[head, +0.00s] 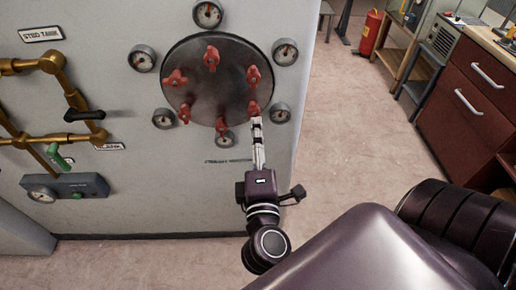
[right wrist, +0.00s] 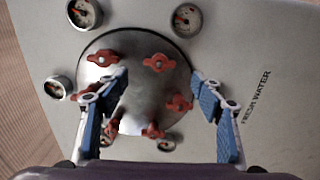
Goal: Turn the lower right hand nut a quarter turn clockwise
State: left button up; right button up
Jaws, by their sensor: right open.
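The lower right hand nut (head: 253,108) is a red wing nut at the lower right of a round dark metal hatch (head: 200,92) on a pale wall panel. My right gripper (head: 257,122) points up at it from just below in the head view. In the right wrist view, which is turned sideways, a red nut (right wrist: 158,62) that matches it shows between and slightly beyond the spread blue-padded fingers of my right gripper (right wrist: 159,76). The fingers are open, one on each side, and appear apart from the nut. My left gripper is not in view.
Several other red nuts, such as the bottom one (head: 221,126), ring the hatch cover. Small gauges (head: 280,113) surround it closely. Brass pipes (head: 75,100) with handles stand out at left. Floor to the right of the panel is clear before the red cabinet (head: 465,108).

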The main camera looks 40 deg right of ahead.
jog(key=v, duration=0.3)
jog(key=shift+s, duration=0.2)
dwell(0.3)
jog(key=w+a+f+n+g+y, duration=0.1)
jog(key=a+f+y, duration=0.25)
jog(key=f, duration=0.85)
jog(key=w+a+f+g+y, duration=0.15)
jog(key=a+f, duration=0.25)
jog(key=f, duration=0.7)
jog(key=s+a+f+m+g+y, duration=0.15)
jog(key=s+f, duration=0.25)
jog(key=f, duration=0.5)
jog(key=s+a+f+n+g+y, duration=0.1)
jog(key=s+f+g+y, duration=0.15)
jog(key=f, duration=0.65)
jog(key=s+d+f+m+g, duration=0.1)
jog(key=s+f+m+g, duration=0.3)
jog(key=s+f, duration=0.9)
jog(key=s+d+f+m+g, duration=0.2)
jog(key=s+f, duration=0.3)
jog(key=s, duration=0.3)
jog(key=s+d+f+m+g, duration=0.1)
jog(key=s+d+f+m, duration=0.3)
jog(key=s, duration=0.3)
jog(key=shift+s+d+f+g+y, duration=0.35)
jog(key=shift+s+d+f, duration=0.1)
jog(key=shift+f, duration=0.15)
